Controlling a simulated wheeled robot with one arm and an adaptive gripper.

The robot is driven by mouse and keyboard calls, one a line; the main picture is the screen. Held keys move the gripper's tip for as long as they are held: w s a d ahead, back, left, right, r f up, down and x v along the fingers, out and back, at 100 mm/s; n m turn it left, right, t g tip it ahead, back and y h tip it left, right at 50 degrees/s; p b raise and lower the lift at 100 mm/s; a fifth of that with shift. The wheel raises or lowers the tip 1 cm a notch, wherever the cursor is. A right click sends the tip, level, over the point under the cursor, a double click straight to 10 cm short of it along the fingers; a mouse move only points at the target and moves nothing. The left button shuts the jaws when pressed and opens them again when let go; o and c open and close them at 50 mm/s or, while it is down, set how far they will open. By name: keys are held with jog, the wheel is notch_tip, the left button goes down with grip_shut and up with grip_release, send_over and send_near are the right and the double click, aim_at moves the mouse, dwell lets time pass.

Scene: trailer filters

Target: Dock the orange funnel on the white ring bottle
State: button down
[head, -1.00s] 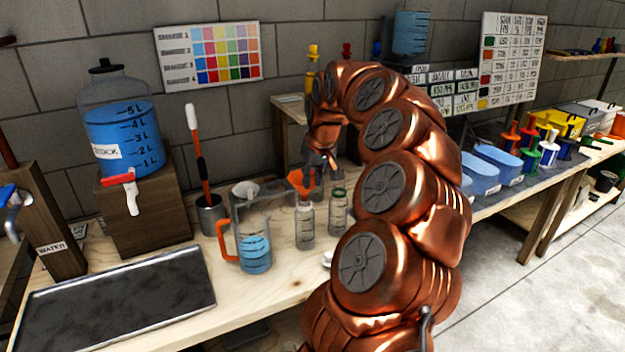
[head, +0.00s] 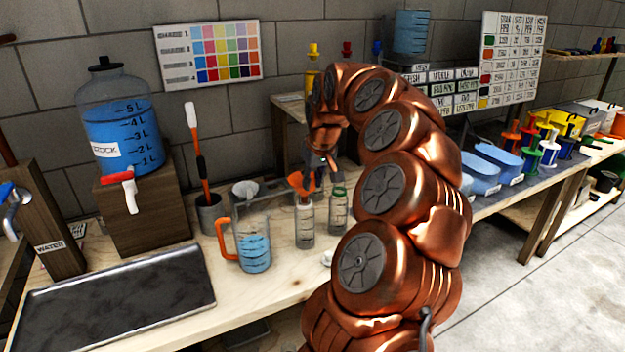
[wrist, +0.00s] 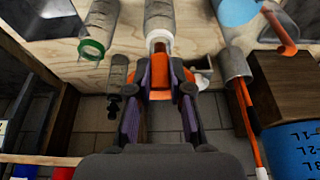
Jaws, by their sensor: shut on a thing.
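The white ring bottle (head: 305,228) stands upright on the bench. It also shows in the wrist view (wrist: 159,14), where its white ring (wrist: 150,36) faces my gripper. My gripper (wrist: 160,88) is shut on the orange funnel (wrist: 177,76), with a finger on each side of it. In the head view the funnel (head: 300,184) is right above the bottle's mouth. In the wrist view its orange stem lines up with the white ring and overlaps it. I cannot tell how deep the stem sits. My fingertips partly hide the funnel.
A green ring bottle (head: 338,217) stands close on the right. A measuring jug (head: 254,255) with blue liquid and an orange handle stands on the left. A grey cup (head: 209,216) holds a long-handled tool. A dark tray (head: 110,300) lies at front left.

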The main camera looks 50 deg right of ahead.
jog(key=shift+f, duration=0.2)
jog(key=c, duration=1.3)
grip_release()
jog(key=shift+c, duration=0.2)
jog(key=shift+r, duration=0.1)
jog(key=p+v, duration=0.2)
jog(key=v, duration=0.9)
jog(key=shift+a, duration=0.1)
